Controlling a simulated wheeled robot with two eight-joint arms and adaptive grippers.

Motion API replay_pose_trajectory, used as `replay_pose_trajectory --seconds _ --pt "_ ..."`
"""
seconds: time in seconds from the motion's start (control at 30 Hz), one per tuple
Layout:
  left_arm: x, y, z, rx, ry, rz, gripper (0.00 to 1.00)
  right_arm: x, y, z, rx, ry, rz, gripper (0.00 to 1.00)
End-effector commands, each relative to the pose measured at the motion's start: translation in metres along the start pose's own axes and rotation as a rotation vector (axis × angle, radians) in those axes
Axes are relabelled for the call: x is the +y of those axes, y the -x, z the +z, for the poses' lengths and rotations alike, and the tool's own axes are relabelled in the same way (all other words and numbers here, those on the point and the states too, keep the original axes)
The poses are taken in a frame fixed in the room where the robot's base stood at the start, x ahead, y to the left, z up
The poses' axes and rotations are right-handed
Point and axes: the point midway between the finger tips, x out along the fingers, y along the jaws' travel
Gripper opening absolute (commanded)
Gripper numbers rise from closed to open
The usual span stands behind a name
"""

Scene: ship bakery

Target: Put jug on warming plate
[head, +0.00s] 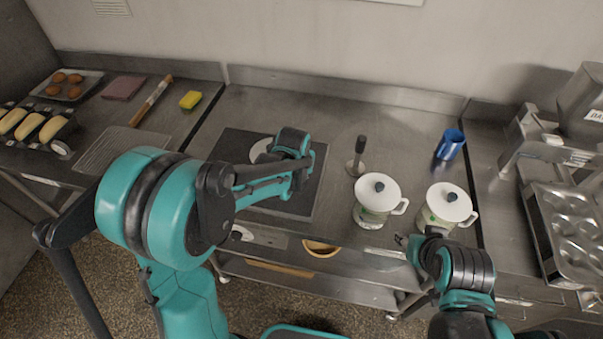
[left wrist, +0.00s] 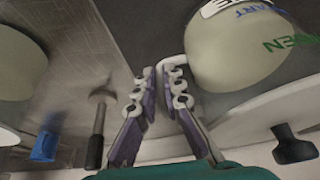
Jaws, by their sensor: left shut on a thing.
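The dark square warming plate (head: 232,142) lies on the steel counter, partly covered by my left arm. My left gripper (head: 300,155) is over the plate and shut on the handle of a white jug (head: 262,150), mostly hidden behind the arm in the head view. In the left wrist view, the fingers (left wrist: 165,85) close around the handle beside the jug (left wrist: 235,55), which bears blue and green lettering. I cannot tell whether its base touches the plate. My right gripper (head: 425,242) is near the right-hand lidded jug; its fingers are unclear.
Two white lidded jugs, the left one (head: 378,195) and the right one (head: 446,204), stand right of the plate. A black-handled tool (head: 357,155) and a blue cup (head: 450,145) are behind them. A yellow sponge (head: 190,100) lies at back left. A muffin tin (head: 570,220) sits right.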

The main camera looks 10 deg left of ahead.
Motion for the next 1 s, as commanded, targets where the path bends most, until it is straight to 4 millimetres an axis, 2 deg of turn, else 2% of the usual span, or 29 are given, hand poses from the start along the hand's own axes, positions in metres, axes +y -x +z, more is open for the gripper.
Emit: replay_pose_trajectory --seconds 0.13,0.2,0.23,0.57,0.67,1.0 --pt "0.0 -0.003 0.001 0.001 -0.001 -0.001 0.0 0.0 -0.003 0.002 0.0 0.0 0.0 0.4" --pt "0.0 -0.002 0.001 0.0 0.0 0.0 0.24 0.0 -0.002 0.001 0.0 0.0 0.0 0.4" --pt "0.0 -0.002 0.001 0.0 0.0 0.0 0.29 0.0 -0.002 0.001 0.0 0.0 0.0 0.4" --pt "0.0 0.001 -0.001 0.0 0.0 0.0 0.29 0.0 0.001 -0.001 0.0 0.0 0.0 0.4" --pt "0.0 0.012 -0.001 0.0 0.0 0.0 0.29 0.0 0.003 -0.003 0.0 0.0 0.0 0.4" --pt "0.0 0.086 -0.001 0.0 0.0 0.0 0.29 0.0 0.019 -0.014 0.0 0.0 0.0 0.4"
